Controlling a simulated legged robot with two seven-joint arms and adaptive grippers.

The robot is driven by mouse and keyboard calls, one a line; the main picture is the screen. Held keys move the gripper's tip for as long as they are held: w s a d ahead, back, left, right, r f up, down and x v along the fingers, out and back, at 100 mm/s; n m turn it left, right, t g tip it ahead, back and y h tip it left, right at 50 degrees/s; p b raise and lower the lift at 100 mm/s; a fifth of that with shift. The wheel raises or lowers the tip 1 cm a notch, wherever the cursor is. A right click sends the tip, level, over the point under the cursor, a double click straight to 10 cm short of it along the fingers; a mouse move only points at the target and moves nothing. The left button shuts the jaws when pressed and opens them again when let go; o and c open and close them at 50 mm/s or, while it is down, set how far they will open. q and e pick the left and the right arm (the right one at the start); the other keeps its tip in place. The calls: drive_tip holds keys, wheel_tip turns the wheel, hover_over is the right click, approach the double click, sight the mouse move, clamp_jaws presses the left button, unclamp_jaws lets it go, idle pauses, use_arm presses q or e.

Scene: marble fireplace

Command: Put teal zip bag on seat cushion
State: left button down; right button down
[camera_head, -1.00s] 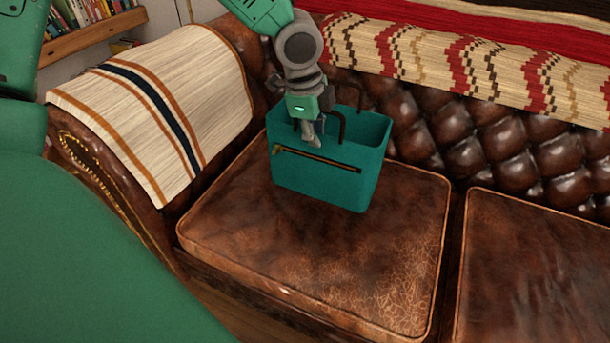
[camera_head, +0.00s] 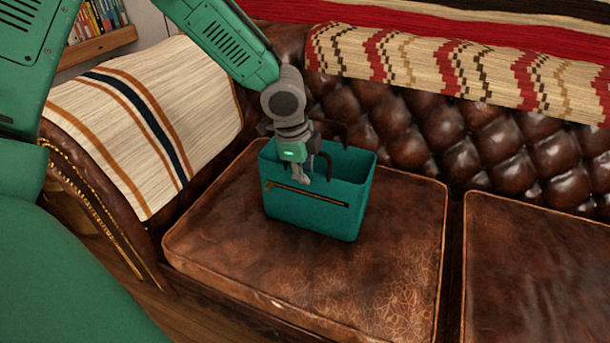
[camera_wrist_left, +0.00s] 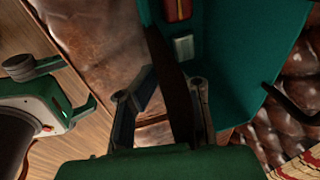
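The teal zip bag (camera_head: 318,212), an open-topped tote with a brown front zip and dark handles, is upright over the left seat cushion (camera_head: 380,275) of the brown leather sofa. Its base is at or just above the leather; I cannot tell whether it touches. My left gripper (camera_head: 304,178) is at the bag's near top edge, fingers pointing down. In the left wrist view the gripper (camera_wrist_left: 165,105) has its fingers on either side of a dark handle strap (camera_wrist_left: 170,70), and the teal bag wall (camera_wrist_left: 245,55) is beside it.
The tufted backrest (camera_head: 430,130) stands close behind the bag. A striped blanket (camera_head: 150,115) covers the left armrest, and a patterned throw (camera_head: 450,70) lies over the back. The right seat cushion (camera_head: 540,270) is bare. The left cushion is clear in front of the bag.

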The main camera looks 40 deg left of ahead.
use_arm(q)
drive_tip(key=c, duration=1.7)
unclamp_jaws()
drive_tip(key=shift+f, duration=0.1)
drive_tip(key=shift+a, duration=0.1)
